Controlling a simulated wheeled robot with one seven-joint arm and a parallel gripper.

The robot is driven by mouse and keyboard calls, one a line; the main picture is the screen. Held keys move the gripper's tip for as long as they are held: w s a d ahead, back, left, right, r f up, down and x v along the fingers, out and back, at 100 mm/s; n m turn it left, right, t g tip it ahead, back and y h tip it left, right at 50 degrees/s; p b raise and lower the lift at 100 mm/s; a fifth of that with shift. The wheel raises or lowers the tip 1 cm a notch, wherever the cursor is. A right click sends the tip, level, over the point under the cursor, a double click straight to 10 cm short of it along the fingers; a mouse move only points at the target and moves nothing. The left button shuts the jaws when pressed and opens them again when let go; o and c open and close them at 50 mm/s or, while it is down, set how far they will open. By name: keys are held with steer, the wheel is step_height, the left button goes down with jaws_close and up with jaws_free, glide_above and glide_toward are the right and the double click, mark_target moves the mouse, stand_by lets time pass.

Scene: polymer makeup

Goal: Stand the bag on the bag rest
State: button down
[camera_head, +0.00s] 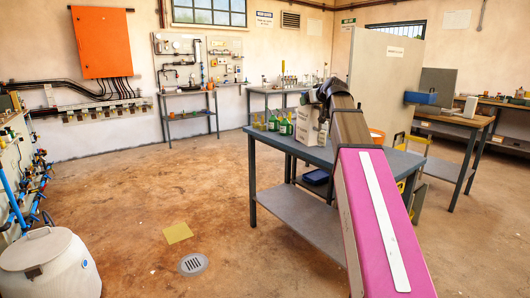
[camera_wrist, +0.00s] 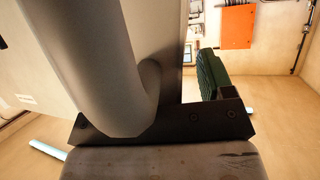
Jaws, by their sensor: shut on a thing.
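A pale bag (camera_head: 307,127) with dark marks low on its side is upright at the workbench's (camera_head: 258,150) far left end. My gripper (camera_head: 324,104) is at its upper right, shut on it. One finger with a green ribbed pad shows right of centre; a thick grey curved tube covers the middle and hides the other finger. I cannot tell whether the bag's base touches the bench. I cannot pick out the bag rest.
Green-labelled bottles (camera_head: 285,124) stand close left of the bag. An orange round container (camera_head: 377,136) is on the bench behind my arm. A white lidded drum (camera_head: 48,265) stands at front left. A yellow square (camera_head: 177,233) and a drain (camera_head: 192,264) mark the open floor.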

mark_target(309, 127)
steer(key=s+f+m+h, duration=0.1)
steer(key=f, duration=0.2)
steer(key=f+m+h, duration=0.1)
steer(key=f+h, duration=0.1)
steer(key=f, duration=0.2)
steer(key=s+a+f+m+t+h, duration=0.1)
steer(key=f+m, duration=0.1)
steer(key=f, duration=0.2)
steer(key=shift+s+f+h, duration=0.25)
steer(key=shift+s+h, duration=0.1)
steer(key=shift+h, duration=0.05)
steer(key=shift+r, duration=0.1)
